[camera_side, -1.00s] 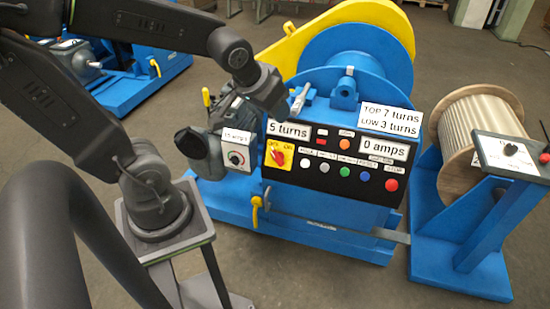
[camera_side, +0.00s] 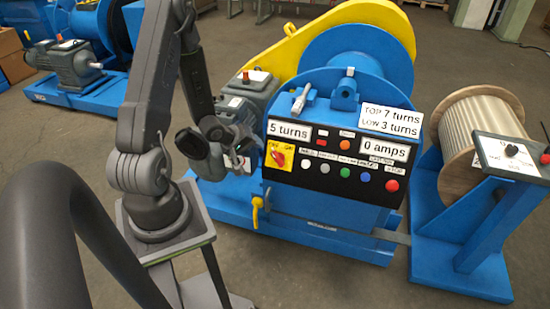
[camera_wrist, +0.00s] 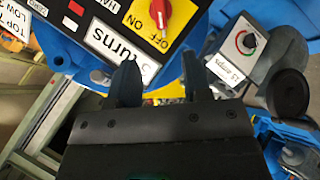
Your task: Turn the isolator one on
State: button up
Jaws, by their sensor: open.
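The isolator is a red rotary knob (camera_side: 278,158) on a yellow plate marked ON and OFF, at the left end of the black control panel. It also shows at the top of the wrist view (camera_wrist: 158,13), partly cut off by the frame edge. I cannot tell surely which mark the knob points to. My gripper (camera_wrist: 162,78) is open and empty, its two dark fingers apart and pointing toward the panel below the isolator plate in the wrist view. In the side view it is left of the panel, apart from the knob, its fingertips hard to make out.
The black panel (camera_side: 330,142) carries several push buttons and "5 turns" and "0 amps" displays. A grey dial box marked 15 amps (camera_wrist: 246,42) is beside the isolator, mostly hidden by my arm in the side view. A yellow lever (camera_side: 256,210) hangs below. A cable drum (camera_side: 480,130) stands right.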

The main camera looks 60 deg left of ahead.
aim_at(275, 157)
jog(key=x, duration=1.3)
jog(key=shift+w+a+f, duration=0.15)
jog(key=shift+w+f, duration=0.1)
jog(key=shift+c, duration=0.3)
grip_shut()
